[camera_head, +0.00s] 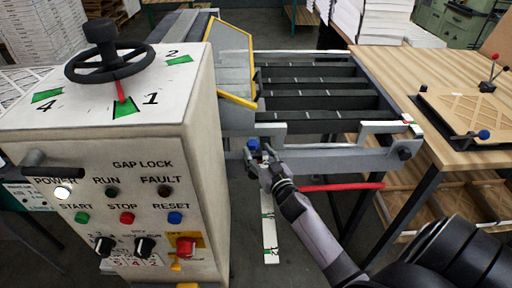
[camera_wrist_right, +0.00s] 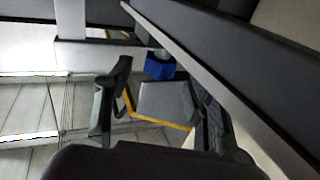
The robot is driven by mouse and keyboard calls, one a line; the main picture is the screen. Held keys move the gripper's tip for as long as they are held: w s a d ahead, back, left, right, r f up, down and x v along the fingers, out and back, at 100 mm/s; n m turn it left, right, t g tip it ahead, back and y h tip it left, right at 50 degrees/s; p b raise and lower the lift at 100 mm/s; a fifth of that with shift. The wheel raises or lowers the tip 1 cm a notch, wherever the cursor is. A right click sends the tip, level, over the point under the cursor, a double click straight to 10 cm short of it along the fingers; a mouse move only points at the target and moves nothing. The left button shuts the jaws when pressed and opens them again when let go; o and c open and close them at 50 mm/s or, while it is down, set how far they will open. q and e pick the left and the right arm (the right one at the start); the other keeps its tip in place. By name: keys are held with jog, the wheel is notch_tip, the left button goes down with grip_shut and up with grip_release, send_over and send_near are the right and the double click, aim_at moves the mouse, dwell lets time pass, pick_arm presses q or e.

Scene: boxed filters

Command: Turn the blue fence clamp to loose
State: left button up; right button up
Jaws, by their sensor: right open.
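The blue fence clamp (camera_head: 253,145) is a small blue knob on the side of the grey rail, just right of the control cabinet. My right gripper (camera_head: 261,165) is just below it in the head view. In the right wrist view the blue clamp (camera_wrist_right: 160,68) shows beyond the fingertips, between the lines of the two fingers. My right gripper (camera_wrist_right: 165,95) is open with nothing between its fingers. I see no contact with the clamp. My left gripper is not in view.
A white control cabinet (camera_head: 110,130) with a black handwheel (camera_head: 108,62) stands close on the left. A grey rail (camera_head: 335,160) and a red bar (camera_head: 340,187) lie by my right arm. A wooden table (camera_head: 440,75) with a jig stands on the right.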

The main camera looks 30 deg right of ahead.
jog(key=shift+w+d, duration=0.15)
jog(key=shift+w, duration=0.95)
jog(key=shift+c, duration=0.5)
jog(key=c, duration=1.1)
